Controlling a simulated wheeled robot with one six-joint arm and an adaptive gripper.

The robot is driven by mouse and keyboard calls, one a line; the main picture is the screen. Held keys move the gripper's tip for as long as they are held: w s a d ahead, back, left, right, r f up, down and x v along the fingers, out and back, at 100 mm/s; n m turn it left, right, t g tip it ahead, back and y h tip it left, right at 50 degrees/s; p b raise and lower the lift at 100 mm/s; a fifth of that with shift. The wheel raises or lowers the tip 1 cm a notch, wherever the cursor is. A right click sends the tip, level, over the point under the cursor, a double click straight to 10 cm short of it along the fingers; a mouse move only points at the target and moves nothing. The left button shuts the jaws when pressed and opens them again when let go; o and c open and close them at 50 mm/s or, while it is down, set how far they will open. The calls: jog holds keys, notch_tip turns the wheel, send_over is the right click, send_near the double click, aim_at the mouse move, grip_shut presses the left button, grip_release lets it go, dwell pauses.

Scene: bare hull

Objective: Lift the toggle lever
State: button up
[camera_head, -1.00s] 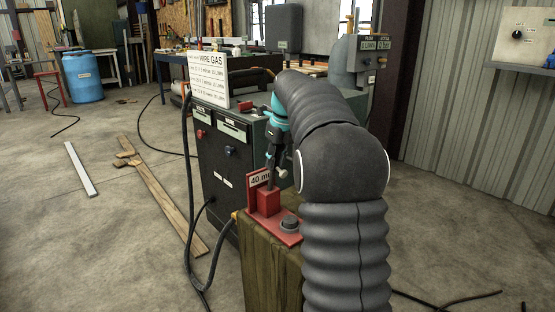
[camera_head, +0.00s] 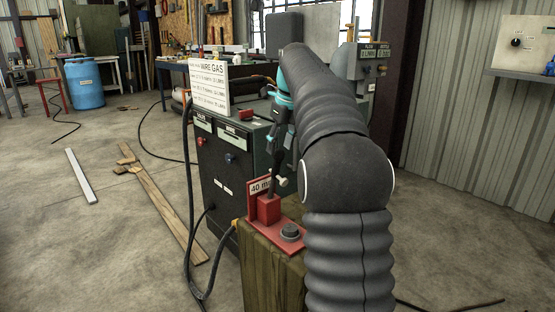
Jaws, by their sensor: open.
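A red toggle unit (camera_head: 268,209) with an upright block and a flat base plate sits on a wooden post. A thin dark lever (camera_head: 272,187) appears to rise from the block; a small pale knob (camera_head: 282,182) shows beside it. A round dark button (camera_head: 290,232) is on the base plate. My gripper (camera_head: 276,165), dark below a teal band, points down just above the block, close to the lever. It is open. Its fingertips are small and overlap the lever, so I cannot tell whether they touch it. My arm hides the area to the right.
The wooden post (camera_head: 262,268) stands before a dark welding cabinet (camera_head: 222,178) with a white sign (camera_head: 209,90) on top. A black cable (camera_head: 189,220) runs down the cabinet's left. Planks (camera_head: 165,205) lie on the floor at left.

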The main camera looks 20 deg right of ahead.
jog(key=shift+v, duration=1.8)
jog(key=s+a+f+n+t, duration=0.1)
jog(key=s+a+f+n, duration=0.2)
jog(key=s+a+n, duration=1.2)
jog(key=s+a+f+n+t, duration=0.1)
jog(key=s+a+f+n, duration=0.2)
jog(key=s+f+n, duration=1.2)
jog(key=s+n, duration=0.3)
jog(key=shift+s+a+f+t+h, duration=0.2)
jog(key=shift+f+t+h, duration=0.1)
jog(key=shift+t+h, duration=0.1)
